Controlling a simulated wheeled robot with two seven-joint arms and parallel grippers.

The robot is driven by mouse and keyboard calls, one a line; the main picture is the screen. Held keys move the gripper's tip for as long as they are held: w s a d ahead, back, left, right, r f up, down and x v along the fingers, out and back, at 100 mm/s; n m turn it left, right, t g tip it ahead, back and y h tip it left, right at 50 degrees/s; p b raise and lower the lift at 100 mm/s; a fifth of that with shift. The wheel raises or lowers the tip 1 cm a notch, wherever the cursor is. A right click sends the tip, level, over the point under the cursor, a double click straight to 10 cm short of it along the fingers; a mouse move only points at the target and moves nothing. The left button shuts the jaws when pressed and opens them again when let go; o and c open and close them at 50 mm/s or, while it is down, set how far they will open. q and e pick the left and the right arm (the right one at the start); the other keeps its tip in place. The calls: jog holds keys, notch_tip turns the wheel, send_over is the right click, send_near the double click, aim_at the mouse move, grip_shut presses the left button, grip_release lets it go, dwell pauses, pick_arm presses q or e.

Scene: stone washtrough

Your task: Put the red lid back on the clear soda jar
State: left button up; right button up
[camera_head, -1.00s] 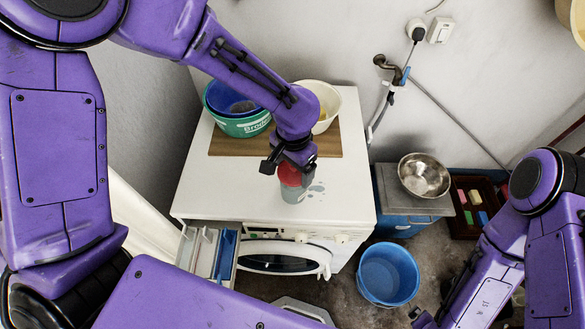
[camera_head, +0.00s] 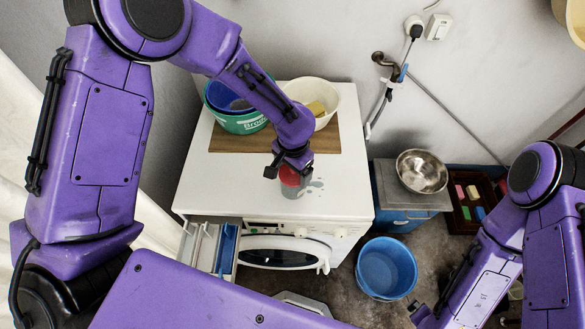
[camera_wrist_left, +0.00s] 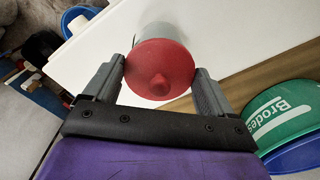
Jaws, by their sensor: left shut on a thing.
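The red lid (camera_wrist_left: 160,68) with a round knob is between the two fingers of my left gripper (camera_head: 288,169), which is shut on it. In the head view the lid (camera_head: 290,177) is at the top of the clear, greyish soda jar (camera_head: 291,191), which stands upright on the white washing machine top (camera_head: 235,180). In the left wrist view the jar (camera_wrist_left: 160,36) shows partly behind the lid. I cannot tell whether the lid is fully seated on the rim. My right gripper (camera_head: 424,316) is at the bottom right, away from the jar; its jaws are unclear.
A green tub (camera_head: 241,125) with a blue bowl inside and a cream bowl (camera_head: 322,98) stand behind on a wooden board (camera_head: 231,142). A spill (camera_head: 316,183) lies right of the jar. The detergent drawer (camera_head: 205,246) is open at the front. A blue bucket (camera_head: 386,268) stands on the floor.

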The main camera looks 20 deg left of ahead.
pick_arm(q)
jog(key=shift+s+f, duration=0.15)
jog(key=shift+f, duration=0.1)
jog(key=o, duration=0.7)
jog(key=shift+s, duration=0.1)
jog(key=shift+o, duration=1.1)
jog(key=shift+a, duration=0.1)
jog(key=shift+f, duration=0.1)
jog(key=shift+r, duration=0.25)
jog(key=r, duration=0.2)
jog(key=w+r, duration=0.1)
jog(key=r, duration=0.2)
jog(key=shift+a+b, duration=0.1)
jog(key=shift+b, duration=0.25)
notch_tip(320, 180, up, 8)
jog(key=shift+s+b, duration=0.2)
jog(key=shift+b, duration=0.1)
